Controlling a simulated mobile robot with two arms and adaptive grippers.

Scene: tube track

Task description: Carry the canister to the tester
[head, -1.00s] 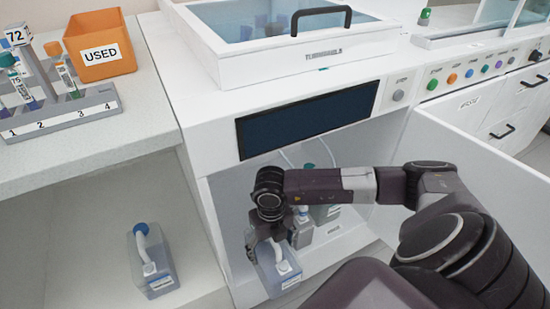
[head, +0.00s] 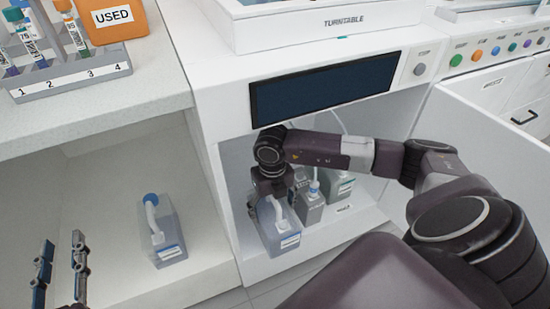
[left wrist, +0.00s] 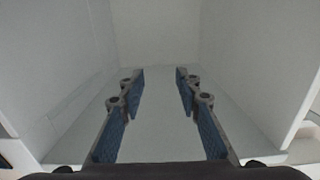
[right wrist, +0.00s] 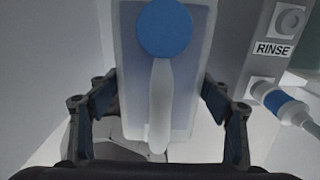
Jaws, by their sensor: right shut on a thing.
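The canister (head: 279,232) in my right gripper is clear and bluish with a white label and a light handle. It is upright at the left side of the open cabinet under the turntable tester (head: 325,92). In the right wrist view the canister (right wrist: 165,75), with its blue cap, sits between the fingers of my right gripper (right wrist: 163,115), which is shut on it. A second, similar canister (head: 165,240) with a blue cap stands in the open bay to the left. My left gripper (head: 61,265) is open and empty at the lower left; its fingers (left wrist: 160,95) are apart in the left wrist view.
A grey container labelled RINSE (right wrist: 255,60) and a greenish container (head: 340,186) stand inside the cabinet, right of the held canister. The cabinet door (head: 490,140) is open at the right. A tube rack (head: 72,78) and an orange USED bin (head: 112,20) sit on the counter.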

